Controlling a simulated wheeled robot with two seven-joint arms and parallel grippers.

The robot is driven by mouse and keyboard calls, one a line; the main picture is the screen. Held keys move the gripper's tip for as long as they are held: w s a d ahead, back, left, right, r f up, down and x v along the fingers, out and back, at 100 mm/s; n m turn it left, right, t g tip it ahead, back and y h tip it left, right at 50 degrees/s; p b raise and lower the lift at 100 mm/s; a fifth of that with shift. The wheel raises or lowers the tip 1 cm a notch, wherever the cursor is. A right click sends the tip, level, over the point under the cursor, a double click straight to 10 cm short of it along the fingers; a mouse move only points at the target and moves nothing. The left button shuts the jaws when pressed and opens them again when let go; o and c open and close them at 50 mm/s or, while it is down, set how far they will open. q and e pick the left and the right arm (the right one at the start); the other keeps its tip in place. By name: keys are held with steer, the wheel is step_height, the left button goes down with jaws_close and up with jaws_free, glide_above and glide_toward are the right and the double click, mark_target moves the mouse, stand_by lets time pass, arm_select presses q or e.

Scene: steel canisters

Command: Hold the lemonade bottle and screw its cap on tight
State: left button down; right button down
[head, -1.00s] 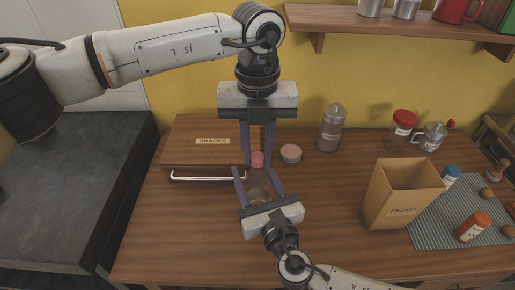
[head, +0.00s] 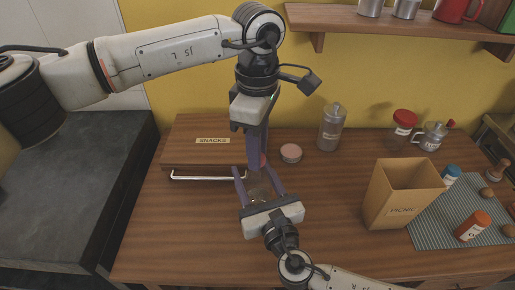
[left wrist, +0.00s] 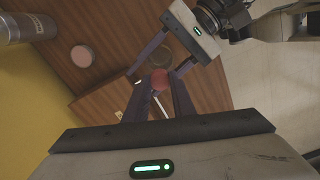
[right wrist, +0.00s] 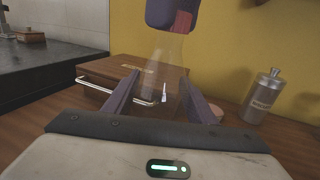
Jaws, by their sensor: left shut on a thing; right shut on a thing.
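The lemonade bottle is clear glass and stands upright; it shows best in the right wrist view (right wrist: 166,75). My right gripper (head: 258,184) is shut on its body from the front. The pinkish-red cap (left wrist: 159,79) sits at the bottle's mouth, and in the head view only a sliver of it (head: 263,160) shows beside the fingers. My left gripper (left wrist: 159,86) comes from above and is shut on the cap. Whether the cap is seated tight cannot be told.
A wooden box labelled SNACKS (head: 190,155) with a metal handle stands behind on the left. A round pink-topped lid (head: 291,153) and a steel canister (head: 331,128) stand behind on the right. A PICNIC bag (head: 400,195) stands further right.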

arm_select(q)
steer(key=c, duration=1.5)
jaws_free()
steer(key=shift+r, duration=2.3)
steer(key=shift+c, duration=0.2)
steer(key=n, duration=0.2)
steer(key=r+n, duration=0.1)
steer(key=n, duration=0.1)
steer(key=r+n, duration=0.1)
steer(key=n, duration=0.4)
steer(key=r+n, duration=0.1)
steer(key=n, duration=0.2)
steer(key=shift+r+n, duration=0.25)
steer(key=shift+n, duration=0.15)
